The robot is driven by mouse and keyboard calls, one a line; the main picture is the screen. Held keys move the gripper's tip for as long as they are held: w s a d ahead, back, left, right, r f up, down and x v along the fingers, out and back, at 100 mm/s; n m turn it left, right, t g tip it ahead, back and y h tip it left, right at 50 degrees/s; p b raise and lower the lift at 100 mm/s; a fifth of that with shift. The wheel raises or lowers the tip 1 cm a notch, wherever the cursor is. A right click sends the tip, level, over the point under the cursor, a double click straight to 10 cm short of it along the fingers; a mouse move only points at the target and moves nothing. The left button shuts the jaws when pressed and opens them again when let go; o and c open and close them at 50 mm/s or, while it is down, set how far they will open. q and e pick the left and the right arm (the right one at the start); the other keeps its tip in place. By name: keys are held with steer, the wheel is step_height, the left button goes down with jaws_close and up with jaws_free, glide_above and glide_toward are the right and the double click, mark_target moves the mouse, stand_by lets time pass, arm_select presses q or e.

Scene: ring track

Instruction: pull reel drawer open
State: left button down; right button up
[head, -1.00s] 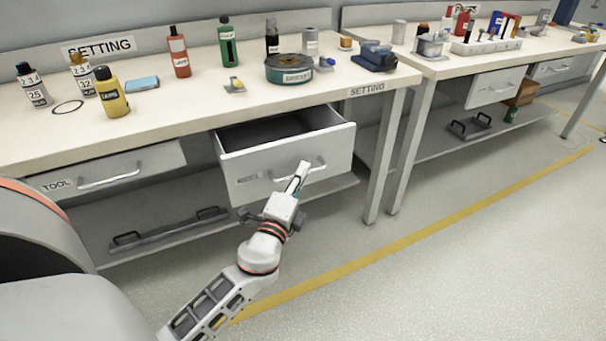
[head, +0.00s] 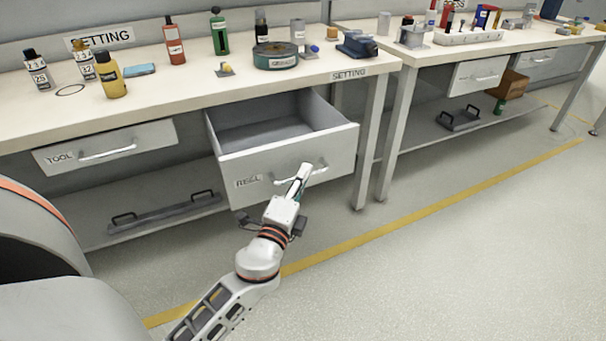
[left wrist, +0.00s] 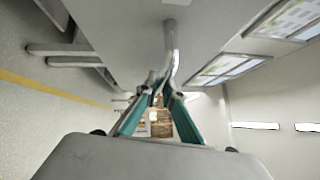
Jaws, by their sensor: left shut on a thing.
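The reel drawer (head: 334,158) stands well out from under the setting bench in the head view, and its bare inside shows. Its label reads REEL. A bar handle (head: 321,167) runs across its front. My left gripper (head: 301,174) is shut on that handle near its middle. In the left wrist view the teal-sided fingers (left wrist: 158,90) close on the handle bar (left wrist: 171,50). The exact contact of the fingertips is small and hard to see. My right gripper is not in view.
The tool drawer (head: 60,160) to the left is shut. Bottles, a green reel (head: 275,56) and a blue device (head: 357,45) stand on the bench top (head: 170,90). A bench leg (head: 370,140) stands just right of the drawer. The floor in front is clear.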

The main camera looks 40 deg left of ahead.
arm_select(q)
steer(key=shift+s+d, duration=0.15)
steer(key=shift+d, duration=0.2)
steer(key=c, duration=2.2)
jaws_free()
steer(key=shift+o, duration=0.2)
steer(key=shift+s, duration=0.1)
steer(key=v, duration=1.2)
